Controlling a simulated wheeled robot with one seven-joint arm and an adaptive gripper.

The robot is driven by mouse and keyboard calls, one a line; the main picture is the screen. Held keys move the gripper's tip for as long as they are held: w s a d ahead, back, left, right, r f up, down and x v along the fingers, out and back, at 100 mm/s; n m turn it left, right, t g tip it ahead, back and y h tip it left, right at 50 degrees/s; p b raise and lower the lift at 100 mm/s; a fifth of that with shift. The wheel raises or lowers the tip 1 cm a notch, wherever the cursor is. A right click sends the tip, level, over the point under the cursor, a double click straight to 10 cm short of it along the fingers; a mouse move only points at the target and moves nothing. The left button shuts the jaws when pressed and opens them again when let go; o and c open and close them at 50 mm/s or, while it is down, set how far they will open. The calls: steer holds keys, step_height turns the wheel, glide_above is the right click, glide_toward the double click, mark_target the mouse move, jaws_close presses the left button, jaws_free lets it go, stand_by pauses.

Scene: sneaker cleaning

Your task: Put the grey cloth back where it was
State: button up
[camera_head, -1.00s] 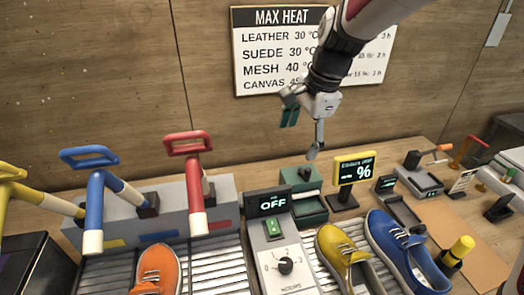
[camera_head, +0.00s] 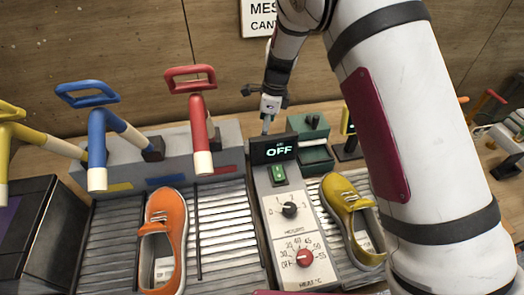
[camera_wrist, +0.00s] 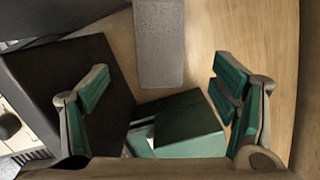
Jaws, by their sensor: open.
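A flat grey rectangle with a fine texture, which looks like the grey cloth (camera_wrist: 160,45), lies on the wooden tabletop at the top middle of the wrist view. I cannot make it out in the head view. My gripper (camera_wrist: 160,88) is open, its green-padded fingers wide apart with nothing held between them. In the head view my gripper (camera_head: 267,110) points down behind the OFF display (camera_head: 274,149), which hides what is beneath it. A green box (camera_wrist: 187,125) lies below and between the fingers in the wrist view; it also shows right of the display in the head view (camera_head: 312,160).
The dark display housing (camera_wrist: 95,60) stands close on the left in the wrist view. Red (camera_head: 199,120), blue (camera_head: 97,150) and yellow handled posts stand to the left. An orange shoe (camera_head: 163,235) and a yellow shoe (camera_head: 347,220) flank the dial panel. Bare wood lies right of the cloth.

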steer(key=f, duration=0.3)
steer(key=f+b, duration=0.1)
steer(key=f, duration=0.2)
steer(key=a+f+b, duration=0.1)
steer(key=f, duration=0.3)
steer(key=shift+w, duration=0.1)
steer(key=shift+r, duration=0.1)
steer(key=c, duration=1.2)
steer(key=shift+r, duration=0.1)
